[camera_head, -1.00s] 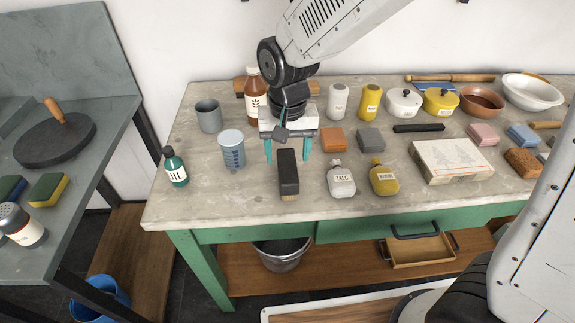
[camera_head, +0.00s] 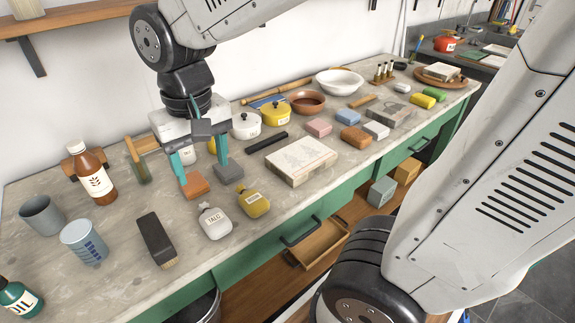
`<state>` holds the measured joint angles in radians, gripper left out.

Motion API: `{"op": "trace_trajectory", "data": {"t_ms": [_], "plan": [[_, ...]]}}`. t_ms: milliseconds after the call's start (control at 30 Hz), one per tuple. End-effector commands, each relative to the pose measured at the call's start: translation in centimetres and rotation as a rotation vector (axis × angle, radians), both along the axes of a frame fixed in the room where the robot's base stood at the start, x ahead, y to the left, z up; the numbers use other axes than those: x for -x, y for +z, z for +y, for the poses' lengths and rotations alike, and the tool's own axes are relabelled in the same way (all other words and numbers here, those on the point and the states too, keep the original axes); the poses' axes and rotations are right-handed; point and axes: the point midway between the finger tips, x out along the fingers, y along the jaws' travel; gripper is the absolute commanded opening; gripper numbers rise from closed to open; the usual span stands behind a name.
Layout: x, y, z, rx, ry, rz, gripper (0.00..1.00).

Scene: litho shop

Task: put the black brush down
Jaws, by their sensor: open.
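The black brush (camera_head: 155,238) lies on the worktable (camera_head: 110,290), its pale bristles toward the front edge. It stands apart from my gripper (camera_head: 202,168). My gripper is open and empty, with its two teal fingers spread. I cannot tell how high above the table the fingertips are.
A blue-marked cup (camera_head: 84,243) stands left of the brush, and a talc bottle (camera_head: 215,222) and a yellow bottle (camera_head: 252,202) to its right. A brown bottle (camera_head: 94,175) and a grey cup (camera_head: 42,215) are behind. An open drawer (camera_head: 318,243) juts out in front.

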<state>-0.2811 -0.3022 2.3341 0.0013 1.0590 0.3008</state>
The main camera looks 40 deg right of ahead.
Motion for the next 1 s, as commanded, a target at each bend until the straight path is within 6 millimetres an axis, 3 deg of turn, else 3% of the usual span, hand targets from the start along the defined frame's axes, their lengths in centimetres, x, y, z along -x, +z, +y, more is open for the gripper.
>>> {"op": "trace_trajectory", "data": {"t_ms": [33,200,400,567,1000], "plan": [[1.8,0.9,-2.0,-0.002,-0.007,-0.018,0.62],[7.5,1.9,-6.5,0.006,0.001,-0.048,0.62],[11.8,1.7,-8.8,0.017,0.011,-0.064,0.62],[12.8,1.5,-9.2,0.020,0.016,-0.066,0.62],[12.8,1.5,-9.2,0.020,0.017,-0.066,0.62]]}}
